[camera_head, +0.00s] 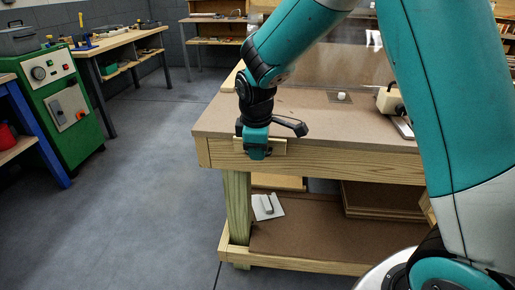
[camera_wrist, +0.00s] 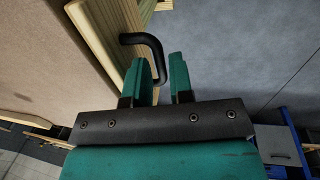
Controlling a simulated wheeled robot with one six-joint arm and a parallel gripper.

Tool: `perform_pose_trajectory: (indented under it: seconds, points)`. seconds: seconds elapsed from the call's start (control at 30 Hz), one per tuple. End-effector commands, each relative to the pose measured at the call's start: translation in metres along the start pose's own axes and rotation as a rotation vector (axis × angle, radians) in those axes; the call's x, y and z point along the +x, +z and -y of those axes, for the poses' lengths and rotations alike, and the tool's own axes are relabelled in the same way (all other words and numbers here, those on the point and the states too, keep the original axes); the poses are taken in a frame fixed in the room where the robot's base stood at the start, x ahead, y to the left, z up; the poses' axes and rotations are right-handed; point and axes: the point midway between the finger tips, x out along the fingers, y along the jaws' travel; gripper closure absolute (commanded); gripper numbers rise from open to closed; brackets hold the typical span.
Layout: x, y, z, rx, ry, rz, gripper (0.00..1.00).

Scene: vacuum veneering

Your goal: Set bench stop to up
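My gripper (camera_head: 256,150) is at the near left corner of the brown-topped workbench (camera_head: 320,125), in front of its wooden front rail. It points down there. In the wrist view my gripper (camera_wrist: 162,75) shows two teal fingers a narrow gap apart. A black bent handle (camera_wrist: 142,39) comes out from a light wooden block (camera_wrist: 118,45) on the bench side. Its end runs down into the gap between the fingers. Whether the fingers press on it cannot be told. The wooden block (camera_head: 275,146) also shows in the head view, partly behind my gripper; the handle is hidden there.
A white block-like thing (camera_head: 267,206) lies on the bench's lower shelf. A cream and black device (camera_head: 390,102) and a small white knob (camera_head: 341,96) are on the bench top. A green machine (camera_head: 60,105) stands at left. The floor (camera_head: 150,180) between is clear.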

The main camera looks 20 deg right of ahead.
Motion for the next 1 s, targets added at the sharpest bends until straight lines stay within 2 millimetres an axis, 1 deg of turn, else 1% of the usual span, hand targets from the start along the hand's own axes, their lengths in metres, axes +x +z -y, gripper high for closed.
perform_pose_trajectory:
  seconds: [0.07, 0.1, 0.17, 0.2, 0.37, 0.43, 0.7, 1.0]
  points:
    - [0.000, 0.000, 0.000, 0.000, 0.000, 0.000, 0.79]
    - [0.000, 0.000, 0.000, 0.000, 0.000, 0.000, 0.84]
    - [0.000, 0.000, 0.000, 0.000, 0.000, 0.000, 0.97]
    - [0.000, 0.000, 0.000, 0.000, 0.000, 0.000, 1.00]
    - [-0.001, 0.000, 0.000, 0.000, 0.000, 0.000, 1.00]
    - [-0.004, 0.000, -0.001, -0.001, 0.000, 0.000, 1.00]
    - [-0.033, 0.000, -0.006, -0.001, 0.001, 0.000, 1.00]
    - [-0.032, -0.001, -0.006, -0.001, 0.004, -0.002, 1.00]
